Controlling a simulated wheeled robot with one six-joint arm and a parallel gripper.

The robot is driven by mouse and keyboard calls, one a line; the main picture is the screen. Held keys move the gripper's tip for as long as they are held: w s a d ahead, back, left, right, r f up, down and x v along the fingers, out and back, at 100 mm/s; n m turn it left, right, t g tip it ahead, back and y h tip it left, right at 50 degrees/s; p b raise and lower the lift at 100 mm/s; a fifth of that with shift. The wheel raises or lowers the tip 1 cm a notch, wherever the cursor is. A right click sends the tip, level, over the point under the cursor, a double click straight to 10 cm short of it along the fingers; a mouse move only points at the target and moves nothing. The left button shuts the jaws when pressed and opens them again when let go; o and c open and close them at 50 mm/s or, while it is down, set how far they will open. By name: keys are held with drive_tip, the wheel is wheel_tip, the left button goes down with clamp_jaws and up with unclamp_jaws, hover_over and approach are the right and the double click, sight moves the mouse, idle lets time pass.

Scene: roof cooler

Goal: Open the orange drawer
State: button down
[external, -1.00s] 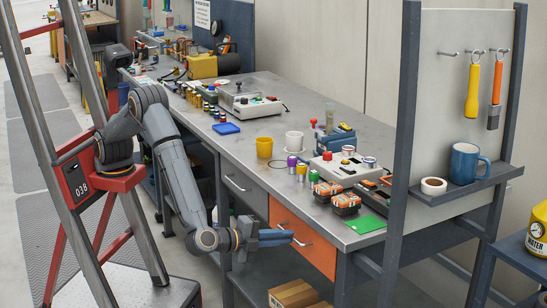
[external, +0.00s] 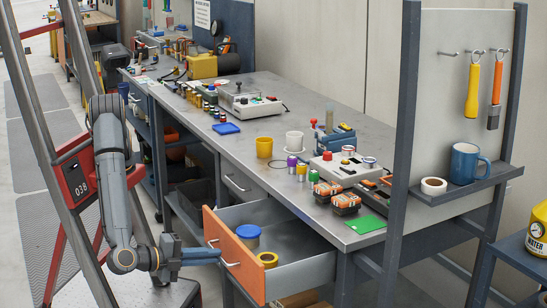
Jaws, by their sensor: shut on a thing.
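The orange drawer (external: 236,252) stands pulled well out of the workbench, at the lower middle of the external view. Its grey interior shows, with a blue-lidded round container (external: 248,232) and a yellow ring-shaped roll (external: 267,259) inside. My gripper (external: 217,254) is in front of the orange face, shut on the drawer's metal handle (external: 230,264). The gripper's fingers point right, toward the face. The exact contact of the fingertips on the handle is small in the picture.
A grey drawer (external: 238,184) to the left of the orange one is closed. The bench top (external: 265,190) above holds cups, coloured cylinders, battery packs and devices. A side panel with a shelf (external: 465,185) stands at the right.

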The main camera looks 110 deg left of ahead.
drive_tip(key=shift+f+v, duration=0.15)
drive_tip(key=shift+v, duration=0.6)
drive_tip(key=shift+f+v, duration=0.15)
drive_tip(key=shift+v, duration=0.6)
drive_tip(key=c, duration=1.9)
unclamp_jaws()
drive_tip(key=shift+o, duration=0.2)
drive_tip(key=shift+d, duration=0.1)
drive_tip(key=v, duration=0.7)
drive_tip(key=shift+s+d, duration=0.25)
drive_tip(key=shift+s, duration=0.05)
drive_tip(key=shift+a, duration=0.15)
